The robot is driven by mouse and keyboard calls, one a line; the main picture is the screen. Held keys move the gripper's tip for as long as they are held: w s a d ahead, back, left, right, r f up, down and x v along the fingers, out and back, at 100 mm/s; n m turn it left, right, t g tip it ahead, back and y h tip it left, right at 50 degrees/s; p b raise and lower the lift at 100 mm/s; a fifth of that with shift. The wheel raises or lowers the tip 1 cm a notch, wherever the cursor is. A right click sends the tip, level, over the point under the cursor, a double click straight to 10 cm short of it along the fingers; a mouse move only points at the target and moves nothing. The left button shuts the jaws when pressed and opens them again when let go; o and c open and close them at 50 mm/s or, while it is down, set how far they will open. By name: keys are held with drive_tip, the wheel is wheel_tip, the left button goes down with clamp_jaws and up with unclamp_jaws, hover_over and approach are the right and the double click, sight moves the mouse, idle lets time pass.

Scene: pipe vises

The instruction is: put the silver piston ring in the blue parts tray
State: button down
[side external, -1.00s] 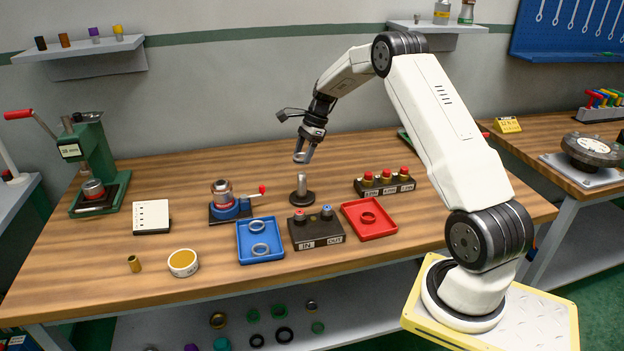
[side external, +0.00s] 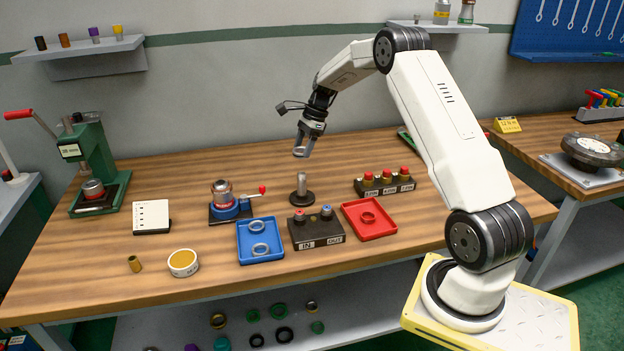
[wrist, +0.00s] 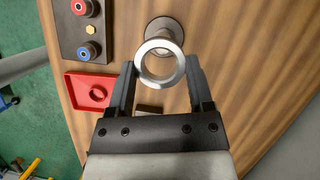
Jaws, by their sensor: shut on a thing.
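A silver piston ring (wrist: 146,74) is held between the fingertips of my gripper (wrist: 160,76) in the wrist view. In the side view the gripper (side external: 303,148) is shut on this ring (side external: 299,152), in the air above a dark-based silver post (side external: 302,188). The post shows behind the ring in the wrist view (wrist: 165,28). The blue parts tray (side external: 243,255) stands on the bench, left of and nearer the front than the post. Two silver rings (side external: 257,226) lie in it.
A black IN/OUT block (side external: 316,231) with a red and a blue knob sits between the blue tray and a red tray (side external: 388,231) holding a red ring. A small vise with a red-knobbed handle (side external: 230,207) stands behind the blue tray. A three-button block (side external: 384,184) is at the right.

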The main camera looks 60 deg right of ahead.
drive_tip(key=shift+a+f+n, duration=0.1)
drive_tip(key=shift+a+n, duration=0.2)
drive_tip(key=shift+a, duration=0.25)
drive_tip(key=s+a+f+n+g+h, duration=0.1)
drive_tip(key=s+a+n+g, duration=0.15)
drive_tip(key=a+n, duration=0.6)
drive_tip(key=s+a+f+n+g+h, duration=0.1)
drive_tip(key=s+a+n+g+h, duration=0.15)
drive_tip(key=a+n, duration=0.6)
drive_tip(key=s+a+f+n+g, duration=0.15)
drive_tip(key=s+a+n, duration=0.35)
drive_tip(key=a, duration=0.6)
drive_tip(key=shift+s+d+r+m+y, duration=1)
drive_tip(key=shift+s+d+m, duration=0.45)
drive_tip(key=shift+d+m, duration=1.2)
hover_over(259, 240)
drive_tip(key=shift+n, duration=0.25)
drive_tip(key=f, duration=0.5)
drive_tip(key=s+f, duration=0.1)
drive_tip(key=f, duration=0.2)
drive_tip(key=shift+f, duration=0.3)
drive_tip(key=shift+w+d+f, duration=0.1)
drive_tip(key=shift+w+f, duration=0.35)
drive_tip(key=shift+w, duration=0.05)
